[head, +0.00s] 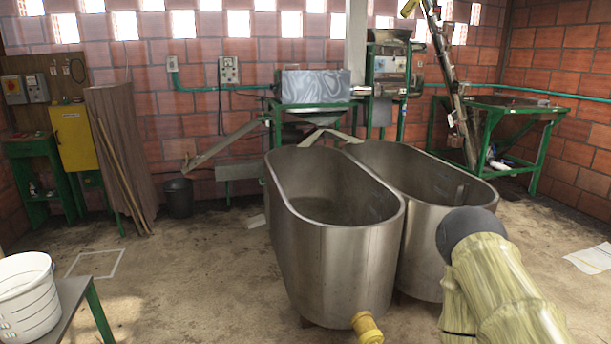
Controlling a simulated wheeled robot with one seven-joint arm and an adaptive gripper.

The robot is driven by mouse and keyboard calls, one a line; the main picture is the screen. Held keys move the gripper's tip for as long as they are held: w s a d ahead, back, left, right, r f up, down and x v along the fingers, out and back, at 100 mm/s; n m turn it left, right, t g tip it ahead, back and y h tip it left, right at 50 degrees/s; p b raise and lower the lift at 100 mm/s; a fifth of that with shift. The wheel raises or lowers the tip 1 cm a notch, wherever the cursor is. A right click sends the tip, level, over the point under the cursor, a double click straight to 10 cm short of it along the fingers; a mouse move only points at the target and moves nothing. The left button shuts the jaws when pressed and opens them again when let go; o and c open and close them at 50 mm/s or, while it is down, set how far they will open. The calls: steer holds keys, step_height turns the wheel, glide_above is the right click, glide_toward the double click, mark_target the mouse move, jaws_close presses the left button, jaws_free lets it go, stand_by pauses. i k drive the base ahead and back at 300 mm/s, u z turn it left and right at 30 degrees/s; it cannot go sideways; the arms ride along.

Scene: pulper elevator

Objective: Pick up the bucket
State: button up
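A white ribbed bucket (28,305) stands upright at the lower left, cut off by the left edge of the picture. It rests on a grey table (72,300) with green legs. A second, dark bucket (179,198) stands on the floor by the back brick wall. Part of my arm shows at the lower right, far from the white bucket. My gripper's fingers are not in the picture.
Two large steel tanks (340,245) (425,200) fill the middle. A yellow cabinet (75,138) and leaning boards (122,150) stand at the back left. A green-framed machine (312,90) stands behind the tanks. The floor between the table and tanks is clear.

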mark_target(29, 304)
steer(key=u, duration=1.8)
